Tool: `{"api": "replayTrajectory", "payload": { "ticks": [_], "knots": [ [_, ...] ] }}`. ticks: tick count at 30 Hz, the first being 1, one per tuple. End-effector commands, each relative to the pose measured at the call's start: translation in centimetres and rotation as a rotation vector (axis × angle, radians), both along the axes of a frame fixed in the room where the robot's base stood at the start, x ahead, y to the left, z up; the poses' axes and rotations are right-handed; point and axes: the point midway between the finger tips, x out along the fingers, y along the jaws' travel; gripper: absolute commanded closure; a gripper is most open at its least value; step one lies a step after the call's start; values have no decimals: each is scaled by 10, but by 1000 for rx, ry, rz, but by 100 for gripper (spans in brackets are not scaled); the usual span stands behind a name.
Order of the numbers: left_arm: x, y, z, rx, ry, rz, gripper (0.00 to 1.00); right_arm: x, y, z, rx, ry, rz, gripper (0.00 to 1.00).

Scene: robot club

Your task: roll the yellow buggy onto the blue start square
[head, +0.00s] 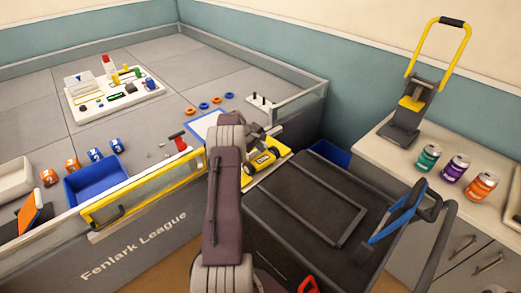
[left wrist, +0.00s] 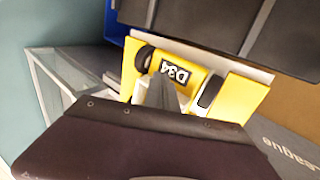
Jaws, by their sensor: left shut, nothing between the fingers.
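The yellow buggy (head: 263,160) with black wheels and a dark label stands on a yellow plate (head: 270,174) at the edge of the field, just right of my left arm. In the left wrist view the buggy (left wrist: 187,77) shows its "D34" label. My left gripper (head: 258,142) is shut and empty, close against the buggy; its fingers (left wrist: 160,94) overlap the buggy in the wrist view, and I cannot tell whether they touch it. The blue start square (head: 204,124), a pale square with a blue edge, lies on the field, partly hidden by my arm. My right gripper is not in view.
A black cart (head: 290,215) with a raised frame stands right of the field. A yellow-barred field wall (head: 140,195), a blue bin (head: 95,182) and numbered cubes (head: 72,164) are at left. Cans (head: 455,167) stand on the right counter.

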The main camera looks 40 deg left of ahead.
Motion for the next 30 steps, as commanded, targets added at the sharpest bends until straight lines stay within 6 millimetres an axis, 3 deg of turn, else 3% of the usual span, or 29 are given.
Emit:
{"api": "replayTrajectory", "payload": {
  "ticks": [1, 14, 30],
  "knots": [
    [0, 0, 10, 0, 0, 0, 100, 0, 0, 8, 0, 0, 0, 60],
    [0, 0, 51, 0, 0, 0, 100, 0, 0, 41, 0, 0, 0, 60],
    [0, -1, 51, 0, 0, -1, 100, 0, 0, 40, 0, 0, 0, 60]
  ]
}}
